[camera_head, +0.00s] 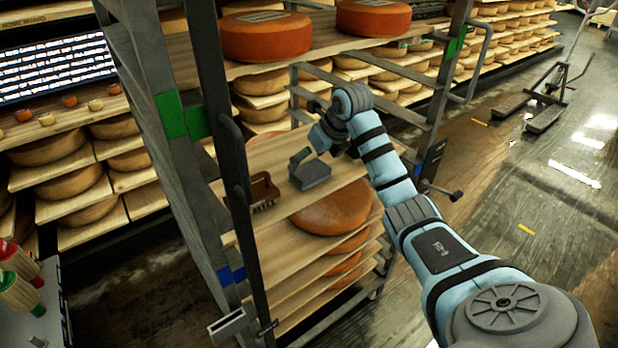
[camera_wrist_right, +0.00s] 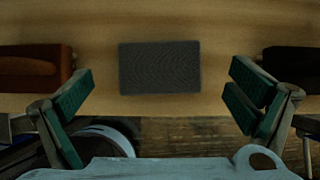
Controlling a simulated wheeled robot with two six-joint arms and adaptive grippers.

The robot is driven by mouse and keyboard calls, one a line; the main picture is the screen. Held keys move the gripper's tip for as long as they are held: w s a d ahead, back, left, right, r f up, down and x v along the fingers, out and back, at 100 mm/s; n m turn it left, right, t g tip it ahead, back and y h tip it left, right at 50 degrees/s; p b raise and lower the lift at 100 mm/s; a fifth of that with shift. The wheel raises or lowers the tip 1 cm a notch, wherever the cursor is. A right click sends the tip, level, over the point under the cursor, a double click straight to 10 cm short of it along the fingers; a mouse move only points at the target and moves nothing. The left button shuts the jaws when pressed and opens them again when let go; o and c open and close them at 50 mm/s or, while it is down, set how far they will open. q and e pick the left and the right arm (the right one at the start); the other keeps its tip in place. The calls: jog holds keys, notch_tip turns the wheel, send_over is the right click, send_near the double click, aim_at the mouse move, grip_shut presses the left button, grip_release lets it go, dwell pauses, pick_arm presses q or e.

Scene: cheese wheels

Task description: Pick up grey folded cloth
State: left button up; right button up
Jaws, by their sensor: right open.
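The grey folded cloth (camera_head: 316,179) lies flat on a wooden shelf board (camera_head: 283,208) of the rack in the head view. In the right wrist view the cloth (camera_wrist_right: 160,67) is a dark grey rectangle with a fine texture, in the middle of the picture. My right gripper (camera_head: 324,158) is over the shelf, close to the cloth. Its two green-padded fingers are spread wide, one to each side of the cloth, with nothing between them. It appears apart from the cloth. My left gripper is not in view.
A brown brush (camera_head: 264,188) lies left of the cloth. A dark object (camera_wrist_right: 294,66) lies on its right in the wrist view. Cheese wheels sit on the board above (camera_head: 265,36) and below (camera_head: 334,208). Rack posts (camera_head: 222,120) stand at the left. Open floor is on the right.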

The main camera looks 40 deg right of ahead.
aim_at(311, 168)
jog(key=x, duration=0.2)
jog(key=s+b+x, duration=0.1)
jog(key=x, duration=0.1)
jog(key=shift+w+f, duration=0.2)
jog(key=shift+f, duration=0.25)
jog(key=shift+w+f, duration=0.15)
jog(key=c, duration=1)
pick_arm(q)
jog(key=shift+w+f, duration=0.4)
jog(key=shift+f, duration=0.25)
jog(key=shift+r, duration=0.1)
pick_arm(e)
notch_tip(311, 168, up, 4)
jog(key=p, duration=0.4)
pick_arm(q)
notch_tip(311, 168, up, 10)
jog(key=p, duration=0.6)
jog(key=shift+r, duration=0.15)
pick_arm(e)
jog(key=s, duration=1.8)
jog(key=shift+a+f, duration=0.15)
jog(key=shift+a, duration=0.1)
